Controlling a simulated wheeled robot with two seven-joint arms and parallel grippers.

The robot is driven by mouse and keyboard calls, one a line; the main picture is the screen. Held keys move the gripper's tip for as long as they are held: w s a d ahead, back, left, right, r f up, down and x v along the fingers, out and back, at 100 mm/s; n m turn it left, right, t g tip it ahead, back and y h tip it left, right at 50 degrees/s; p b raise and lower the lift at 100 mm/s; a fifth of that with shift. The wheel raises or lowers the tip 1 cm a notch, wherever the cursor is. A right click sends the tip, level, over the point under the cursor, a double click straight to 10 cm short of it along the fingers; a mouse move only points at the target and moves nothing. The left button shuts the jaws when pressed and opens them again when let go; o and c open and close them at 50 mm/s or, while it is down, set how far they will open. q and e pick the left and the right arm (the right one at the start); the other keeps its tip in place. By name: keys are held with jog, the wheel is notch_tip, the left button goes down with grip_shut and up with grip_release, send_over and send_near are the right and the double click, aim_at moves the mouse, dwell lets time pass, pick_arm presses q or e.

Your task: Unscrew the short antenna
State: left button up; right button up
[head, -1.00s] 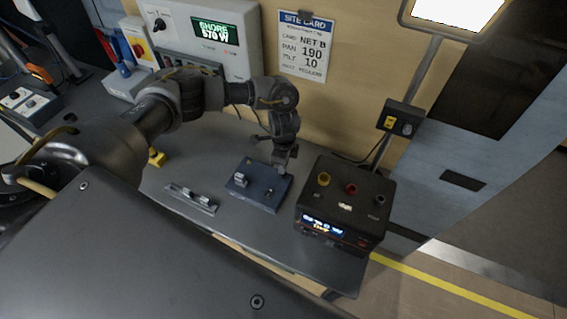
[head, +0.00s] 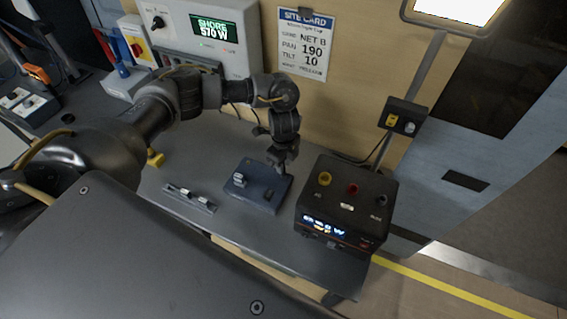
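My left arm reaches in from the left, and its gripper (head: 283,163) points down at the far right edge of a small blue block (head: 258,201) on the bench. The block carries a light fitting (head: 239,180) at its left and a small dark one (head: 269,193) near its middle. I cannot make out whether the fingers are open or shut, or whether they touch anything. No part is clearly recognisable as the short antenna; the wrist may hide it. A black unit (head: 347,198) stands right of the gripper, with yellow, red and grey connectors on top. My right gripper is out of view.
A lamp pole (head: 411,80) with a switch box (head: 403,116) rises behind the black unit. A wall panel with a display (head: 213,27) stands at the back.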

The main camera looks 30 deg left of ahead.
pick_arm(q)
grip_shut()
jog(key=shift+n+p, duration=1.8)
jog(key=shift+p, duration=0.35)
jog(key=shift+n, duration=0.3)
jog(key=shift+r+n+p, duration=0.1)
jog(key=shift+n+p, duration=0.5)
jog(key=shift+p, duration=0.05)
jog(key=shift+n, duration=1.3)
